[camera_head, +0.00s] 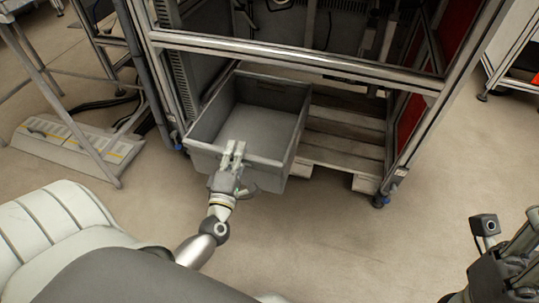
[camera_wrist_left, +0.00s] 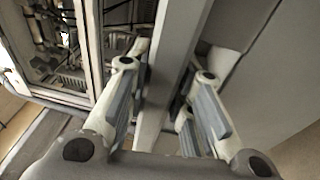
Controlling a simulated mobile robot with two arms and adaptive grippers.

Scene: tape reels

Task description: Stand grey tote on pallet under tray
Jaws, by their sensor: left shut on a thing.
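The grey tote (camera_head: 262,128) is an open, empty box at the left of the machine frame's lower opening. Its rear part is inside the frame and its near part sticks out in front. The wooden pallet (camera_head: 340,140) lies on the floor inside the frame, to the right of the tote. My left gripper (camera_head: 233,150) is shut on the tote's near rim. In the left wrist view the rim (camera_wrist_left: 168,75) runs between the fingers. My right gripper (camera_head: 520,270) is partly in view at the lower right, far from the tote; its fingers are unclear. I cannot pick out the tray.
Metal frame posts (camera_head: 410,130) stand on both sides of the opening, with a crossbar (camera_head: 300,62) above the tote. A grey floor box (camera_head: 75,145) with cables lies at the left. The floor in front is clear.

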